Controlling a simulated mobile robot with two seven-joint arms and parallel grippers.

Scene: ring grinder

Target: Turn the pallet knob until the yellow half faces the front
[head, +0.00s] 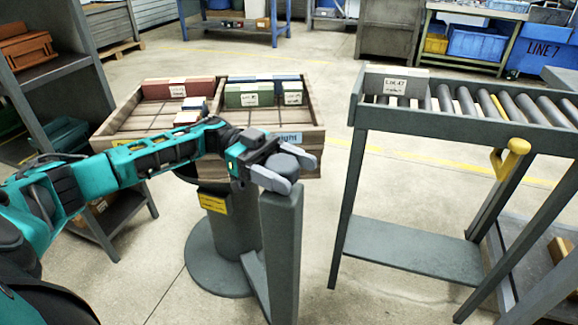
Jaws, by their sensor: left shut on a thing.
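The wooden pallet (218,113) sits on a round grey pedestal (225,245), with a divider between its two halves. The dark round knob (283,163) tops a grey post (281,235) in front of the pallet. My left gripper (284,169) is shut on the knob, its fingers around it. My right gripper is out of view.
A roller conveyor (440,122) with a grey labelled box (396,81) and a yellow handle (510,155) stands at right. A dark shelf (75,72) stands at left. Open floor lies between pedestal and conveyor.

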